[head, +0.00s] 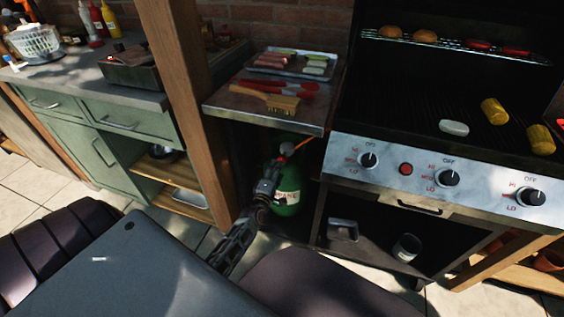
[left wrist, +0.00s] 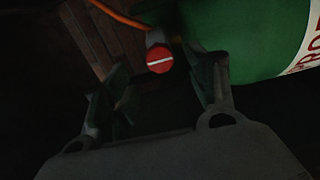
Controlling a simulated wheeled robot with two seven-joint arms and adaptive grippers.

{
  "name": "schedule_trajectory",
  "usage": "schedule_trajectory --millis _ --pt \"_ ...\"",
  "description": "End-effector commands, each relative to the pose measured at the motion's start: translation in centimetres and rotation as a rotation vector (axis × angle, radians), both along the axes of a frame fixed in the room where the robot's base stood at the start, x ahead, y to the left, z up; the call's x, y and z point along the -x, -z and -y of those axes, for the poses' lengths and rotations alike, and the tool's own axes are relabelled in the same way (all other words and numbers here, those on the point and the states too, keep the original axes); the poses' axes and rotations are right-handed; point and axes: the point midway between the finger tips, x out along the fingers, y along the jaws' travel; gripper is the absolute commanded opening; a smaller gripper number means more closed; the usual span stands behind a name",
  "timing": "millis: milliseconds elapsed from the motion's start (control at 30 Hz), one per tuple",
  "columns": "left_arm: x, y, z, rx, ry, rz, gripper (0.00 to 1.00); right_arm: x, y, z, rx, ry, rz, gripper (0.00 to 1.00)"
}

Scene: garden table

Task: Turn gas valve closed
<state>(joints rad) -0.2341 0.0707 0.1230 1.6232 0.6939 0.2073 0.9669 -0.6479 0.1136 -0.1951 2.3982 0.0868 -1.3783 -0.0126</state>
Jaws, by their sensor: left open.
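The green gas cylinder (head: 288,192) stands in the open space under the side shelf, left of the grill. In the left wrist view the cylinder (left wrist: 250,35) fills the upper right. Its round red valve knob (left wrist: 160,60) with a white bar shows beside it, the bar nearly level in the picture. An orange hose (left wrist: 120,14) runs near the knob. My left gripper (head: 279,158) is at the cylinder's top left in the head view. In the left wrist view the gripper (left wrist: 167,78) is open, its fingers either side of the knob; contact cannot be told. My right gripper is not in view.
The side shelf (head: 222,104) above holds a tray of food and a brush. A wooden post (head: 180,90) stands left of the cylinder. The grill's front panel (head: 400,155) is to the right, with a shelf below. A chair back (head: 310,285) is in front.

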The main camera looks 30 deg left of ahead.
Motion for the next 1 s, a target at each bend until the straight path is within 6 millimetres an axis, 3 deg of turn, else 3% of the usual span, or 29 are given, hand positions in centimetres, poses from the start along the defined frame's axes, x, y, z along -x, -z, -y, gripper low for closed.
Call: schedule_trajectory --millis 700,1000 --pt "-5.8 0.1 -1.4 0.001 0.0 0.0 0.58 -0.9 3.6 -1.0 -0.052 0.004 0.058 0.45" --pt "-6.8 0.0 -1.6 0.001 0.0 -0.001 0.58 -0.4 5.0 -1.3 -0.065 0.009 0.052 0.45"
